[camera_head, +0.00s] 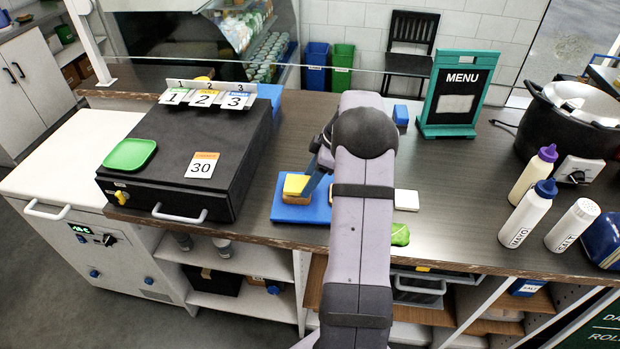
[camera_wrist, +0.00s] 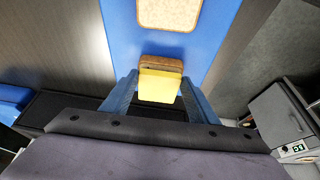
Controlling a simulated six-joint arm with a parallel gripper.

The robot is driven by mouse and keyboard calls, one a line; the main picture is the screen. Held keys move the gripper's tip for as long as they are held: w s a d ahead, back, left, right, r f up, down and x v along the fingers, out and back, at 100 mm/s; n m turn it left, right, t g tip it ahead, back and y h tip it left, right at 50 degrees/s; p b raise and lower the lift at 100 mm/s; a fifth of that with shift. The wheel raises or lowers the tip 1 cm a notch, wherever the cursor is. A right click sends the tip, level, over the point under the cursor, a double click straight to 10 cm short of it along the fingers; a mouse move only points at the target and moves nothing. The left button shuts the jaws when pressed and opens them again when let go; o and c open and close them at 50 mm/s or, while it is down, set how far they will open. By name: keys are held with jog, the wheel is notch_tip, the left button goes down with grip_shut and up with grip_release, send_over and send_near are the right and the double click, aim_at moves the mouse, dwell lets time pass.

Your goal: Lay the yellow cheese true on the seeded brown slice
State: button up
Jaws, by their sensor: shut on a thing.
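The yellow cheese (camera_head: 296,184) is between the fingers of my gripper (camera_head: 314,186), which is shut on it. It also shows in the wrist view (camera_wrist: 160,86), squarely between the two fingers (camera_wrist: 158,98). A brown slice (camera_head: 296,200) shows right below the cheese in the head view, and its edge shows beyond the cheese in the wrist view (camera_wrist: 161,65). I cannot tell whether they touch. Another slice, tan and speckled with a brown crust (camera_wrist: 168,13), lies farther up the blue board (camera_wrist: 120,40). My arm hides part of the board in the head view.
A black box (camera_head: 180,140) with a green dish (camera_head: 130,154) stands left of the board. A pale square item (camera_head: 406,200) and a green packet (camera_head: 400,235) lie right of my arm. A menu stand (camera_head: 458,92) and bottles (camera_head: 528,214) stand farther right. The counter's front edge is close.

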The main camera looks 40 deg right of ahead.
jog(key=shift+f+b, duration=0.4)
jog(key=shift+f, duration=0.15)
jog(key=o, duration=1.1)
jog(key=shift+r, duration=0.1)
jog(key=shift+b+v, duration=1.3)
jog(key=shift+v, duration=2.35)
